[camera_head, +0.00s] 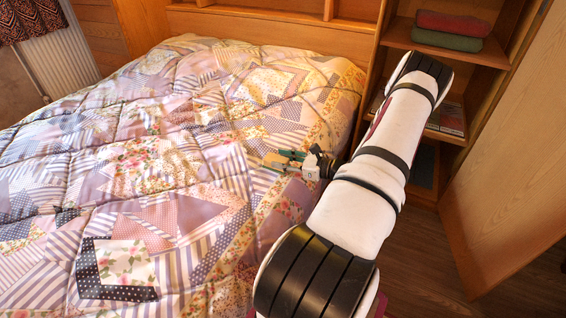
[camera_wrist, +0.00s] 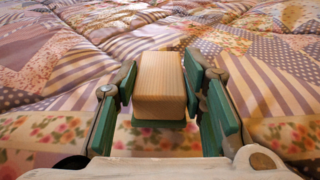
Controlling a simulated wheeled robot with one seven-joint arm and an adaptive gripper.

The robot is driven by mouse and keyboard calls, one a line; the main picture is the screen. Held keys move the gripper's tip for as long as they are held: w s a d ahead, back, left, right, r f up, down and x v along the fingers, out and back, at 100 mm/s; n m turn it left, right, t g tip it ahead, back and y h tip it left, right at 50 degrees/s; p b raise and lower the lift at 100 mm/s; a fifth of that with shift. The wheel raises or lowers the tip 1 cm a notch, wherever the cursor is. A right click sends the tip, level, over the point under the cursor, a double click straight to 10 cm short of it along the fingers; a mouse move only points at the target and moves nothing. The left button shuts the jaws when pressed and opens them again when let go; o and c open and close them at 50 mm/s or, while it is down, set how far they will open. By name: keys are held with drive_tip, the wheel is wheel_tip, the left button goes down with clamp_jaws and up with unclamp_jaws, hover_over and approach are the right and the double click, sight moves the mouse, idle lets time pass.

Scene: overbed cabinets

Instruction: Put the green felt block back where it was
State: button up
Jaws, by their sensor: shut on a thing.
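The green felt block (camera_wrist: 160,88) is a pale wooden block with a green layer along its lower edge. It sits between the green-padded fingers of my gripper (camera_wrist: 161,80) in the wrist view, and the gripper is shut on it. In the head view, my gripper (camera_head: 291,160) is over the right side of the bed, with the block (camera_head: 271,161) at its fingertips. I cannot tell whether the block touches the quilt. Its underside is mostly hidden.
A patchwork quilt covers the bed (camera_head: 130,160). Wooden shelves (camera_head: 470,62) at the right hold folded red (camera_head: 455,23) and green (camera_head: 446,40) textiles. Books (camera_head: 452,118) lie lower down. A wooden door panel (camera_head: 505,180) stands at the right. My arm covers part of the shelves.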

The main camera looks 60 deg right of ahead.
drive_tip(key=shift+r, duration=0.1)
drive_tip(key=o, duration=1)
drive_tip(key=shift+o, duration=0.2)
